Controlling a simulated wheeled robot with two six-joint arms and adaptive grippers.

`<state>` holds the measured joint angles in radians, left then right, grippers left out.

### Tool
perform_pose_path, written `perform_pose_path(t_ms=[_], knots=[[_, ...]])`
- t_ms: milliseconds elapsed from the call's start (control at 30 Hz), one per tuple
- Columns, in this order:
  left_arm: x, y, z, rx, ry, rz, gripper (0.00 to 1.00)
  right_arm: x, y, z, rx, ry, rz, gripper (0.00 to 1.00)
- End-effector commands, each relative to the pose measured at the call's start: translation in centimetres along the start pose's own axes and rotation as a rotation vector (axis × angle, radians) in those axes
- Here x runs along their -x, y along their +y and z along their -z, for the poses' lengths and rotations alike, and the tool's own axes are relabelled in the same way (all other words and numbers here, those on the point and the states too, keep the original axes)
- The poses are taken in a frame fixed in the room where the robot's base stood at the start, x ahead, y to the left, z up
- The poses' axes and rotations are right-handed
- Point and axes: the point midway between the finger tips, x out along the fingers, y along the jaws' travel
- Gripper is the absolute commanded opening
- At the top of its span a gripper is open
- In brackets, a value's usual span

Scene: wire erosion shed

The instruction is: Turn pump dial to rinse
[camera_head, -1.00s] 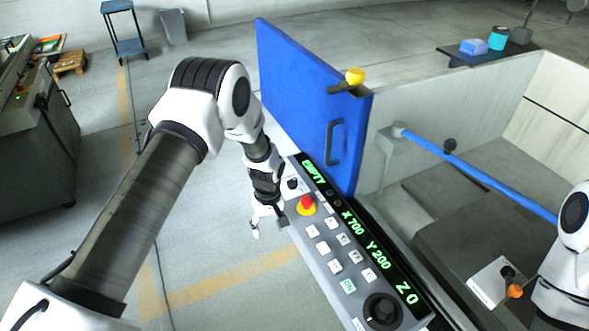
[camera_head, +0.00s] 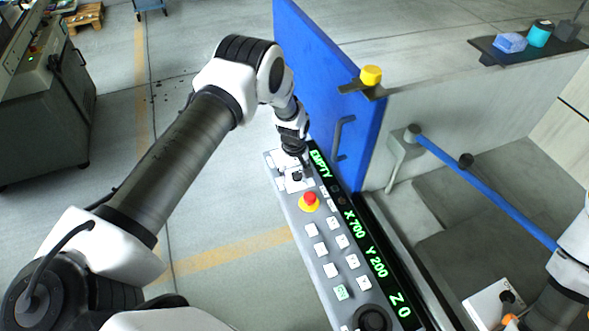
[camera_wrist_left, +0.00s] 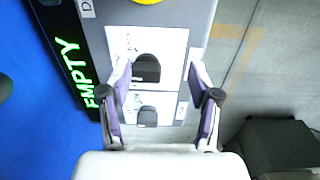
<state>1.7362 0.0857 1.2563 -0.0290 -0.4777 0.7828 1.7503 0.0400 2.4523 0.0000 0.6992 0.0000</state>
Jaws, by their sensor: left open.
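The control panel (camera_head: 318,232) runs down the middle of the head view. Two dark dials on white label plates sit at its far end. In the left wrist view one dial (camera_wrist_left: 147,68) is near the fingertips, and a second dial (camera_wrist_left: 147,115) is closer to the palm. The small print on the plates is too blurred to read, so I cannot tell which is the pump dial. My left gripper (camera_head: 293,163) is over this end of the panel. Its open fingers (camera_wrist_left: 158,68) are on either side of the nearer-to-tip dial, with no clear contact. My right gripper is not visible.
A red stop button on a yellow base (camera_head: 309,202) is just beside the dials. The display (camera_head: 362,238) reads EMPTY, X 700, Y 200, Z 0. A blue door (camera_head: 335,95) stands close behind the panel. Open floor (camera_head: 215,200) lies to the left.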

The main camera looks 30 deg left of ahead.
Motion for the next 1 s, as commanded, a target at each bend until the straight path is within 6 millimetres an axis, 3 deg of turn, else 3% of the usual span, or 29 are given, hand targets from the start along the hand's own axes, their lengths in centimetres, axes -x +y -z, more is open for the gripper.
perform_pose_path(t_ms=[233, 400, 1000], knots=[[-0.58, 0.16, 0.15, 0.0, 0.0, 0.001, 0.62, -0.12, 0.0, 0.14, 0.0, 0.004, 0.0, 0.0], [-0.49, 0.16, 0.14, 0.0, -0.001, 0.001, 0.03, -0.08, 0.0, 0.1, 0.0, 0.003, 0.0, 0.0], [-0.6, 0.12, 0.07, -0.029, -0.002, 0.002, 0.03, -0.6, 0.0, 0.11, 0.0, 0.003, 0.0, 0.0]])
